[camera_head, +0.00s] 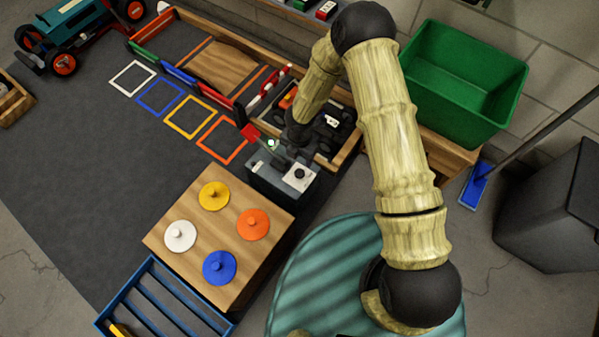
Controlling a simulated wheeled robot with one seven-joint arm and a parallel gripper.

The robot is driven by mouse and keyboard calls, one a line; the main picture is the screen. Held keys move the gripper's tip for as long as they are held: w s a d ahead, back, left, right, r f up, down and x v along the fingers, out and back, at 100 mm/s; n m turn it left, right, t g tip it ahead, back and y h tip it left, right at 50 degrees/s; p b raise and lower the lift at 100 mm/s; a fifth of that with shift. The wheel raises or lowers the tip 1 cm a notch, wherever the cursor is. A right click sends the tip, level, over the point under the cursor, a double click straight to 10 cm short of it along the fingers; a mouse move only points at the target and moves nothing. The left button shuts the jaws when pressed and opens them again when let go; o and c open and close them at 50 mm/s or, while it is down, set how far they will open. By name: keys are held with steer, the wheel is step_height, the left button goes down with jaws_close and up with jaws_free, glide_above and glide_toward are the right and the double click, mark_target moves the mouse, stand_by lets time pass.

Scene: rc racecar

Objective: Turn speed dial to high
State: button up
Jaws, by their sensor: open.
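A grey control box (268,181) stands behind the wooden board with coloured discs. A dark round dial (299,174) sits on a pale plate on the right of its top. The dial's pointer and marks are too small to read. My gripper (284,154) hangs over the back of the box, just behind and left of the dial. It is open and appears empty. The gripper and wrist hide part of the box top; I cannot tell whether a finger touches it.
The wooden board (160,243) carries yellow, orange, white and blue knobbed discs. A blue slatted rack (150,290) is in front. A wooden tray with dark parts lies behind the box, and a green bin (460,85) stands at the right.

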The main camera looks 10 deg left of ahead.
mark_target(299, 173)
step_height(299, 173, down, 11)
steer(key=b, duration=0.4)
steer(key=shift+c, duration=0.3)
steer(key=c, duration=0.9)
